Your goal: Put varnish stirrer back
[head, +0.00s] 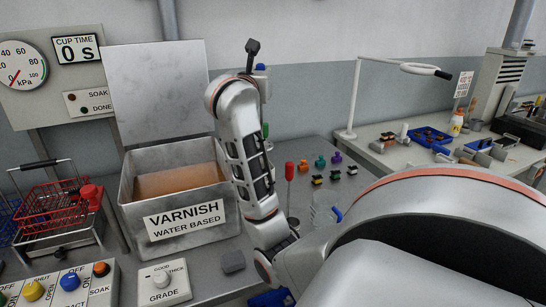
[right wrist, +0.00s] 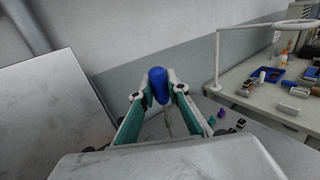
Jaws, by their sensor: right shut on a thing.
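My right gripper (right wrist: 159,94) is shut on the blue handle (right wrist: 157,80) of a stirrer, its teal fingers on both sides of it. A thin pale shaft runs down below the handle; its lower end is hidden. In the head view the blue handle top (head: 261,67) shows beside my raised right wrist, above the tank's right side, and the fingers are mostly hidden behind the arm. The open varnish tank (head: 128,192), labelled VARNISH WATER BASED, holds brown liquid. A red-handled tool (head: 289,171) stands upright on the bench right of my arm. My left gripper is out of view.
The tank's raised lid (head: 158,90) stands behind it. A red wire basket (head: 52,205) is at left. A grade dial box (head: 164,284) and a grey block (head: 233,261) are in front. Several coloured connectors (head: 320,162) lie to the right. A lamp (head: 352,105) stands beyond.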

